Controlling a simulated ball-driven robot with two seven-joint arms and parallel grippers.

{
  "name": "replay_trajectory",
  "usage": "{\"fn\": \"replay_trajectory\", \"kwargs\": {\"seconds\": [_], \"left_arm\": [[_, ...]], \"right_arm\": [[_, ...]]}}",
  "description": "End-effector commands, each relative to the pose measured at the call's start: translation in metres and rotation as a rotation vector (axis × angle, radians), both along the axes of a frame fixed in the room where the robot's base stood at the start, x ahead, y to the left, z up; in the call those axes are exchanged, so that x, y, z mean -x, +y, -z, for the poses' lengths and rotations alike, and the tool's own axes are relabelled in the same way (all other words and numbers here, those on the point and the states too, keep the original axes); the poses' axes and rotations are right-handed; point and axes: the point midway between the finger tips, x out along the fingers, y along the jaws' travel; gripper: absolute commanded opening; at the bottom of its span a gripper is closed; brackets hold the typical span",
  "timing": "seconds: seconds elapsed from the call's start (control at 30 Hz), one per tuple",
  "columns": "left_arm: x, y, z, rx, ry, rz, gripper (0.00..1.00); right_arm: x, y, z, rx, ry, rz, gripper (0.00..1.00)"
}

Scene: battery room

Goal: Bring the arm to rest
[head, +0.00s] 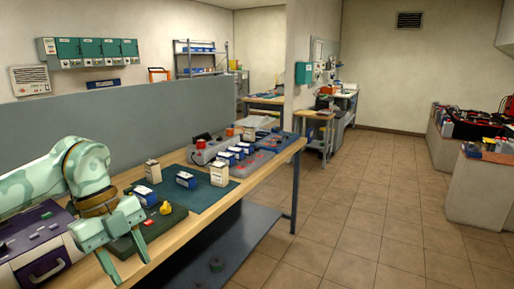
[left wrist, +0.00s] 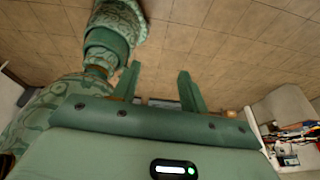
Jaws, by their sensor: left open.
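My left arm (head: 87,165), mint green with a tan joint band, comes in from the left in the head view, bent over the near left part of the workbench. Its gripper (head: 128,262) points down near the bench's front edge, fingers apart. The left wrist view shows the same gripper (left wrist: 160,88) with two spread green fingers and nothing between them. Beyond the fingers are brown floor tiles (left wrist: 220,35). Parts of my own mint body show at the left of that view. My right gripper does not show in the head view.
The workbench (head: 285,157) holds a purple case (head: 35,240) beside my arm, a dark green mat (head: 170,219) with a yellow item (head: 165,208), and several blue and white boxes. A grey partition (head: 150,125) stands behind. Tiled floor (head: 370,215) is clear at right.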

Motion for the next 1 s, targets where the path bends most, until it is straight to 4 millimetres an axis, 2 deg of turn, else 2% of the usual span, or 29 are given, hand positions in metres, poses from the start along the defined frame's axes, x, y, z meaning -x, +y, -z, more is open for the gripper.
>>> {"fn": "replay_trajectory", "kwargs": {"seconds": [0.27, 0.43, 0.57, 0.67, 0.73, 0.8, 0.87, 0.9, 1.0], "left_arm": [[-0.013, -0.043, 0.031, 0.247, 0.003, 0.101, 0.44], [-0.027, -0.087, 0.06, 0.529, -0.026, 0.129, 0.44], [-0.045, -0.12, 0.09, 0.803, -0.086, 0.055, 0.44], [-0.066, -0.135, 0.131, 1.028, -0.173, -0.138, 0.44], [-0.082, -0.13, 0.18, 1.137, -0.254, -0.377, 0.44], [-0.087, -0.115, 0.23, 1.153, -0.318, -0.601, 0.44], [-0.083, -0.099, 0.273, 1.126, -0.353, -0.767, 0.44], [-0.077, -0.088, 0.301, 1.093, -0.368, -0.866, 0.44], [-0.05, -0.062, 0.368, 0.981, -0.382, -1.086, 0.44]], "right_arm": [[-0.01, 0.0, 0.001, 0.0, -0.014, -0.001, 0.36], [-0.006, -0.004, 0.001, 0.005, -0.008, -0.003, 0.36], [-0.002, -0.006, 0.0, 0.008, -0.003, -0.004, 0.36], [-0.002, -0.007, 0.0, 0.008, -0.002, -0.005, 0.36], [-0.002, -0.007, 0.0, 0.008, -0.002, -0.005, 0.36], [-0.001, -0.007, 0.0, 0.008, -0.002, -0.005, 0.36], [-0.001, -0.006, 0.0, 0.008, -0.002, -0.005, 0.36], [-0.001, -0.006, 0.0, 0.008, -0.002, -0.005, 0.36], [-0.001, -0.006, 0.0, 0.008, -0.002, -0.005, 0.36]]}}
